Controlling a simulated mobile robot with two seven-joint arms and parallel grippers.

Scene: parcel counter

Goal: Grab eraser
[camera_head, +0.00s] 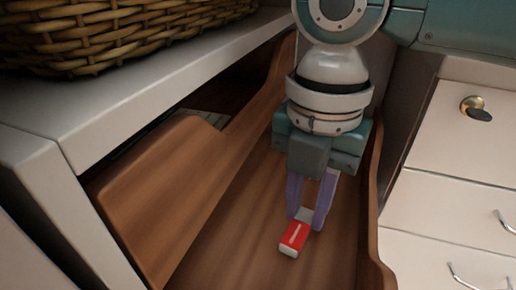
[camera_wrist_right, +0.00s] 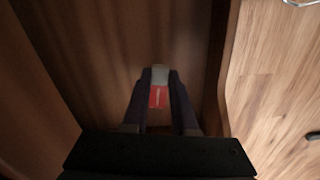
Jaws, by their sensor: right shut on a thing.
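The eraser (camera_head: 294,238) is a small block with a red sleeve and pale ends, low in a wooden compartment in the head view. My right gripper (camera_head: 307,219) reaches down from above, with its two purple fingers shut on the eraser's far pale end. The eraser also shows in the right wrist view (camera_wrist_right: 158,97), between the tips of my right gripper (camera_wrist_right: 159,76). Whether the eraser touches the wooden floor cannot be told. My left gripper is not in view.
The wooden compartment (camera_head: 205,215) has raised side walls close to my right gripper on both sides. A wicker basket (camera_head: 110,35) stands on the white counter (camera_head: 150,90) at upper left. White drawers (camera_head: 440,205) with metal handles are at right.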

